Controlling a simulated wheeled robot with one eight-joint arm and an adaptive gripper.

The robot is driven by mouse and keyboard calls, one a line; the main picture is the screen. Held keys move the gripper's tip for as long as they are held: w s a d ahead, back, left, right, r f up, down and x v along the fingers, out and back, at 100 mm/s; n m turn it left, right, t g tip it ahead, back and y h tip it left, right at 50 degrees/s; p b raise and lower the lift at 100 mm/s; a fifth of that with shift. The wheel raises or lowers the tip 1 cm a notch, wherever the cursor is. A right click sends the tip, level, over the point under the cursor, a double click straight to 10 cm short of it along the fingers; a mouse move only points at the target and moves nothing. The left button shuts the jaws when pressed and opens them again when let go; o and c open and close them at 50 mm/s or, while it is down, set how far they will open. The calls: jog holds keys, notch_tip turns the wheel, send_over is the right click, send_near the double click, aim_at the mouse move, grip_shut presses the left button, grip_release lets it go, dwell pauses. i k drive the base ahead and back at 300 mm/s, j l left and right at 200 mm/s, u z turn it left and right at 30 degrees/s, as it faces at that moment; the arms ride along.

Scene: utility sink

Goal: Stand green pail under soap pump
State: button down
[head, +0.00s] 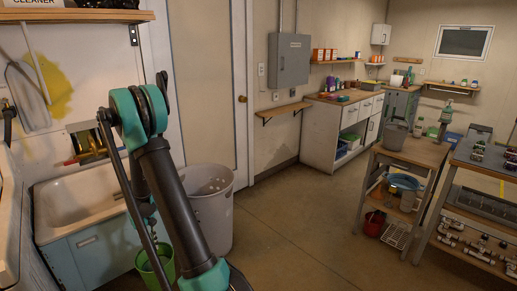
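The green pail (158,270) stands low at the front left, beside the sink cabinet and in front of a grey bin. My arm crosses in front of it and hides part of its right side. The thin end of my arm comes down to the pail's mouth, with my gripper (153,238) small and dark there. I cannot tell whether its fingers are open, or whether they touch the pail. A bottle with a pump-like top (445,117) stands on the cart at the right; I cannot tell whether it is the soap pump.
A white sink (78,200) is at the left, with a reel-like fixture (88,143) above it. A cart (412,150) and workbench (490,168) fill the right. The middle floor (310,235) is clear.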

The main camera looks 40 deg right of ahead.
aim_at(430, 149)
jog(key=z, duration=1)
jog(key=i+l+z, duration=0.1)
jog(key=z, duration=0.3)
jog(key=i+l+z, duration=0.15)
jog(key=z, duration=0.3)
jog(key=i+z, duration=0.15)
jog(key=z, duration=0.25)
jog(key=i+z, duration=0.35)
jog(key=i, duration=0.2)
jog(key=i+j+z, duration=0.2)
jog(key=i+z, duration=0.15)
jog(key=i, duration=0.2)
